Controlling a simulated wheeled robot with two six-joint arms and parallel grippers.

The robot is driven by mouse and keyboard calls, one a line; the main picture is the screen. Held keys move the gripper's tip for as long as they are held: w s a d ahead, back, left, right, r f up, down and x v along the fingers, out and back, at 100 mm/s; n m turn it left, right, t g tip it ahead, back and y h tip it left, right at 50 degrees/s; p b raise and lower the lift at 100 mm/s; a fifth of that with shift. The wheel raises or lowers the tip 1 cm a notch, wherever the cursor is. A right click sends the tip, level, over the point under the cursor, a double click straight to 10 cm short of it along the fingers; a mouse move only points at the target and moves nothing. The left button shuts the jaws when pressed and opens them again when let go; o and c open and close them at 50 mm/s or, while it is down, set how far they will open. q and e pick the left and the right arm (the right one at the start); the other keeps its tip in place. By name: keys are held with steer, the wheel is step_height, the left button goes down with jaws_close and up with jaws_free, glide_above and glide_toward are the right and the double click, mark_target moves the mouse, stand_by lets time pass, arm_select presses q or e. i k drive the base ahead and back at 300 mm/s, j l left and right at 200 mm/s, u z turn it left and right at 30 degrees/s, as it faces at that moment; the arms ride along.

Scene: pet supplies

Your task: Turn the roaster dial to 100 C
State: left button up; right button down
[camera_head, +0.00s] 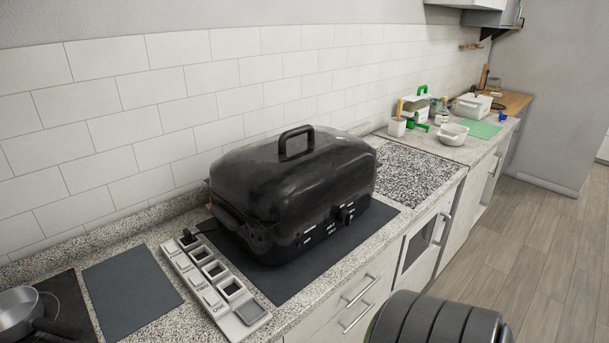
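The roaster (295,180) is a large black oblong box with a domed lid and a loop handle on top. It stands on a dark mat (385,222) on the speckled counter, and its lid is shut. A small black dial (346,215) sits on its front face, toward the right end. Small white marks are around the dial and to its left. They are too small to read, so I cannot tell the dial's setting. Neither of my grippers is in view.
A pale tray with square compartments (215,285) lies left of the roaster. A dark mat (130,290) and a pan (18,312) are further left. A black-and-white speckled panel (415,170) lies to the right. Bowls and bottles stand beyond. The floor (530,240) at right looks clear.

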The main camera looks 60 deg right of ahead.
mark_target(344, 217)
steer(key=k+l, duration=0.1)
steer(key=l, duration=0.4)
steer(key=k+l, duration=0.1)
steer(key=l, duration=0.4)
steer(key=k+l, duration=0.1)
steer(key=l, duration=0.4)
steer(key=k+l, duration=0.1)
steer(key=l, duration=0.9)
steer(key=k+l, duration=0.15)
steer(key=l, duration=0.35)
steer(key=k+l, duration=0.1)
steer(key=l, duration=0.45)
steer(key=k+l, duration=0.1)
steer(key=l, duration=0.4)
